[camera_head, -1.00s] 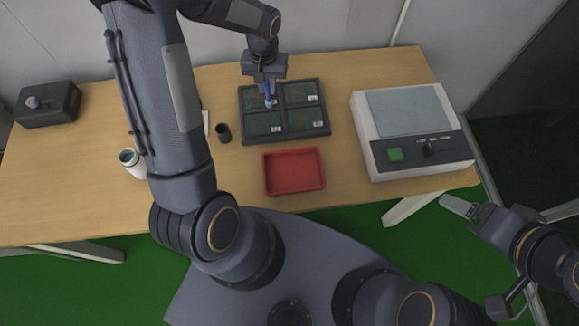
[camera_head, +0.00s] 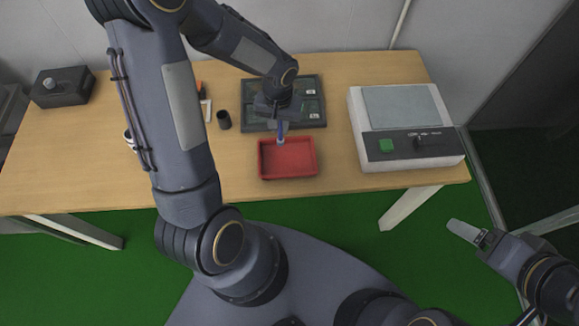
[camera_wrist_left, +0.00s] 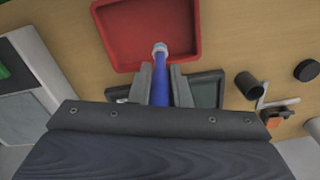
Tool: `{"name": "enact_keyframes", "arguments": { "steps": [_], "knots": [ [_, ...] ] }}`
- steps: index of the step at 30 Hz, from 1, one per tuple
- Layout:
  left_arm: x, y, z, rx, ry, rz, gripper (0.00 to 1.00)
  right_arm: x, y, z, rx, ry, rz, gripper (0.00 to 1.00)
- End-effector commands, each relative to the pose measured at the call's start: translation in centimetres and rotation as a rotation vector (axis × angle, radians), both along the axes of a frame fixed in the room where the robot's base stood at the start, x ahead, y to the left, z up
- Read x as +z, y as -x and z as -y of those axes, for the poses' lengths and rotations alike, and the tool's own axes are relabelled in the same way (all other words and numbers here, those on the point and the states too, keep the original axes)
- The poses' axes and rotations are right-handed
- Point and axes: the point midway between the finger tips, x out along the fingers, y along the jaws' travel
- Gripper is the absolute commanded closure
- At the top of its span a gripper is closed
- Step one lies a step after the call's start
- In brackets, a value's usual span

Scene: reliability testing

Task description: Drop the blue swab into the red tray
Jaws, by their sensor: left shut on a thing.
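The blue swab (camera_head: 281,132) is held in my left gripper (camera_head: 281,124), which is shut on it and points down at the back edge of the red tray. In the left wrist view the swab (camera_wrist_left: 160,80) sits between the two fingers (camera_wrist_left: 162,88), its pale tip over the near part of the red tray. The red tray (camera_head: 288,173) is an empty, shallow rectangle at the table's front; it also fills the top of the left wrist view (camera_wrist_left: 125,60). My right gripper (camera_head: 470,234) is at the lower right, beyond the table's edge; its opening is unclear.
A dark compartment tray (camera_head: 313,118) lies behind the red tray, partly hidden by my left arm. A white device (camera_head: 405,125) with a green button stands right. A black cup (camera_head: 224,120) is left of the trays. A dark box (camera_head: 62,87) stands far left.

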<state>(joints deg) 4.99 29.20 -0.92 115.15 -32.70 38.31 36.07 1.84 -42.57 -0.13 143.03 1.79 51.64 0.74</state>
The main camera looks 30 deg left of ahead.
Motion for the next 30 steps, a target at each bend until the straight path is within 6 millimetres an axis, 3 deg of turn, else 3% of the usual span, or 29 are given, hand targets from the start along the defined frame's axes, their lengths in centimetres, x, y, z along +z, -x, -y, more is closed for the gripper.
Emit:
{"name": "enact_keyframes", "arguments": {
  "steps": [8,18,29,30],
  "knots": [
    [-1.8,0.2,0.1,-0.001,0.001,0.001,1.0,-1.2,0.0,0.0,0.0,0.0,0.0,0.21],
    [-5.6,0.2,0.1,-0.001,0.001,0.0,1.0,-3.6,0.0,0.0,0.0,0.0,0.0,0.21],
    [-6.0,0.1,0.1,0.0,0.001,0.001,1.0,-3.7,0.0,0.0,0.0,0.0,0.0,0.21],
    [-6.0,0.1,0.1,0.0,0.001,0.001,0.79,-3.7,0.0,0.0,0.0,0.0,0.0,0.21]
  ]
}}
